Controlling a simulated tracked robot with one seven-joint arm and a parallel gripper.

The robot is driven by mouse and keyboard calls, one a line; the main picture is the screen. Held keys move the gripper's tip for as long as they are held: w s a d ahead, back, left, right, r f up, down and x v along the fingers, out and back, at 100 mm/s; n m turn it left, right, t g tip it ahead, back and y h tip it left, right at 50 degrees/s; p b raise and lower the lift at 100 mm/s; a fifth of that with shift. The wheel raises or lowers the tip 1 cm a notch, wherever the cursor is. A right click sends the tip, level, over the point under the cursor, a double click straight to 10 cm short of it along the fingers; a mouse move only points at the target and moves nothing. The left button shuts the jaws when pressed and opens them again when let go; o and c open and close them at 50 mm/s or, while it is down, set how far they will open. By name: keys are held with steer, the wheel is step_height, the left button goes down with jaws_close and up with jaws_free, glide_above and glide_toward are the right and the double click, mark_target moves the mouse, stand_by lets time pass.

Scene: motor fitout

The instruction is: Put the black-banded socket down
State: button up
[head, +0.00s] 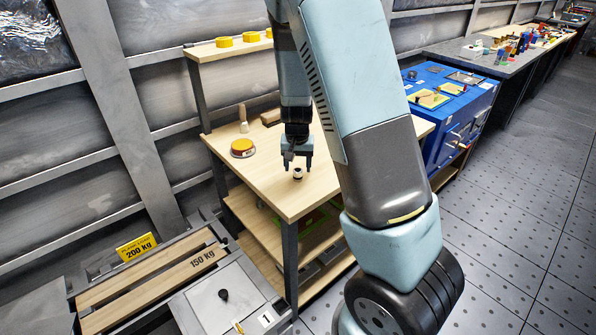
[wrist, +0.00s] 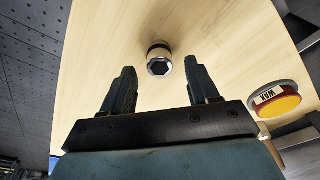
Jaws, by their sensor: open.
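The black-banded socket (head: 297,174) stands on the wooden bench top (head: 272,182) near its front left part. It also shows in the wrist view (wrist: 159,60), as a short metal cylinder with a hex opening and a dark band. My gripper (head: 297,160) is above the socket in the head view. In the wrist view its two fingers (wrist: 162,88) are spread wide, with the socket beyond their tips and roughly midway between them. Nothing is between the fingers, and neither finger appears to touch the socket.
A wax tin (head: 242,148) with a yellow-orange top sits on the bench, also in the wrist view (wrist: 277,98). A brush (head: 243,118) stands behind it. Yellow round items (head: 251,37) sit on the upper shelf. A blue cabinet (head: 452,110) stands to the right. The bench around the socket is clear.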

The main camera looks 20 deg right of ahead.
steer(key=s+r+n+t+y, duration=0.1)
steer(key=s+r, duration=0.5)
steer(key=r, duration=0.6)
steer(key=s+r+n+t+y, duration=0.1)
steer(key=s+r, duration=0.6)
steer(key=r, duration=0.4)
steer(key=s+r+n+t, duration=0.1)
steer(key=s+r, duration=0.3)
steer(key=s, duration=0.3)
steer(key=s+r+n+t+h, duration=0.1)
steer(key=s+r, duration=0.2)
steer(key=s, duration=0.4)
steer(key=shift+s+r, duration=0.35)
